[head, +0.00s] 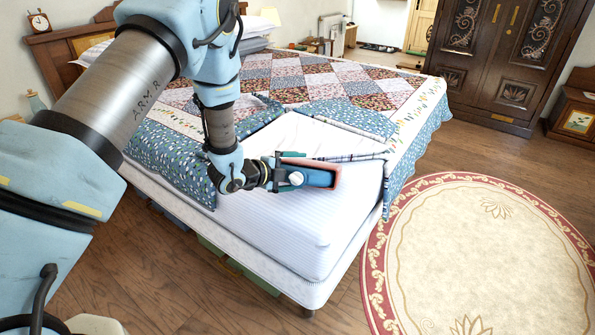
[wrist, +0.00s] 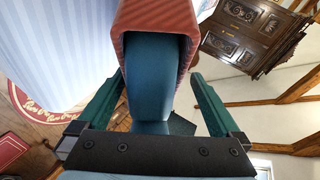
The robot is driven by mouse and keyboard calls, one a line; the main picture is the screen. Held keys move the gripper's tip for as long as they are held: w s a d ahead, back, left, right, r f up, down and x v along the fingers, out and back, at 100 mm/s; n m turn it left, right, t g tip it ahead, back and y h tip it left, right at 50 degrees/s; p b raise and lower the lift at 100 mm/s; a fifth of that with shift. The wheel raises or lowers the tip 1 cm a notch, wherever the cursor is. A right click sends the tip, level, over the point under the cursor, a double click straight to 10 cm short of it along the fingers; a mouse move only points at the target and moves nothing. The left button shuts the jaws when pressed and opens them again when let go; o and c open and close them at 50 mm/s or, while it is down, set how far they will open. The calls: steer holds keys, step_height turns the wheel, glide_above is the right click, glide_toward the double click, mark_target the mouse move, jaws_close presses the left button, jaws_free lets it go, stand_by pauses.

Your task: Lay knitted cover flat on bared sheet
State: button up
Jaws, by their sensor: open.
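A salmon-red ribbed knitted cover (wrist: 157,14) wraps a flat blue object (wrist: 156,82), both right in front of my gripper. In the head view the cover's pink edge (head: 337,178) shows around the blue body (head: 318,178), over the right part of the bared sheet (head: 270,225). I cannot tell whether it touches the sheet. My gripper (head: 299,178) is open; in the wrist view its green fingers (wrist: 157,78) stand on either side of the blue object. The far side of the cover is hidden. The white striped sheet also shows in the wrist view (wrist: 60,40).
The patchwork quilt (head: 300,85) is folded back around the bared corner, its blue flap (head: 350,118) lying behind my gripper. A round rug (head: 490,250) lies on the wooden floor to the right. A carved armoire (head: 505,55) stands at the back right. The near sheet is clear.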

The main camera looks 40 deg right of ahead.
steer(key=b+v, duration=0.2)
steer(key=v, duration=0.8)
steer(key=shift+r+b, duration=0.2)
steer(key=shift+b, duration=0.1)
stand_by(0.5)
steer(key=w+a+r+n+t+y, duration=0.2)
steer(key=w+a+n+t+y, duration=0.15)
steer(key=w+a+n, duration=0.6)
steer(key=w+a+r+n+t+y, duration=0.3)
steer(key=w+a+n+y, duration=0.25)
steer(key=a, duration=0.75)
steer(key=s+a+r+n+g+y, duration=0.1)
steer(key=s+a+n, duration=0.1)
steer(key=a+n, duration=0.3)
steer(key=s+a+r+n+y, duration=0.1)
steer(key=s+a+n+y, duration=0.15)
steer(key=a, duration=0.45)
steer(key=s+a+r+n+g, duration=0.2)
steer(key=s+a+n+g, duration=0.2)
steer(key=s+a+n, duration=0.4)
steer(key=shift+s+n, duration=0.55)
steer(key=shift+s, duration=0.6)
steer(key=shift+r+y, duration=0.1)
steer(key=shift+y, duration=0.15)
